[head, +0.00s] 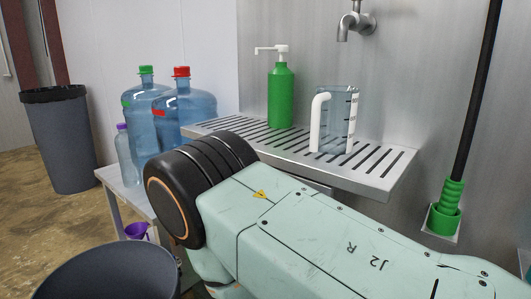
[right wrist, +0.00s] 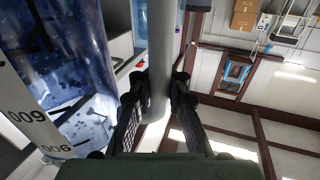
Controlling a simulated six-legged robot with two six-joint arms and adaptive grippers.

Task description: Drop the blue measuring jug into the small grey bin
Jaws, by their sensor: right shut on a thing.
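My right gripper (right wrist: 157,98) is shut on the grey-white handle (right wrist: 161,55) of a blue see-through measuring jug (right wrist: 75,65). The jug's body fills the left of the right wrist view, with a pale scale strip marked 900 and 600. In the head view this gripper and the held jug are not visible; my right arm fills the lower right. A dark grey round bin (head: 110,262) is cut off at the bottom left of the head view. A taller-looking grey bin (head: 62,145) with a black liner stands far left. I cannot tell which is smaller. My left gripper is not in view.
Another clear measuring jug (head: 338,120) with a white handle stands on the slatted metal shelf (head: 385,184), beside a green pump bottle (head: 280,95). Large blue water bottles (head: 186,105) stand on a white side table (head: 118,186). A purple jug (head: 137,231) sits lower down.

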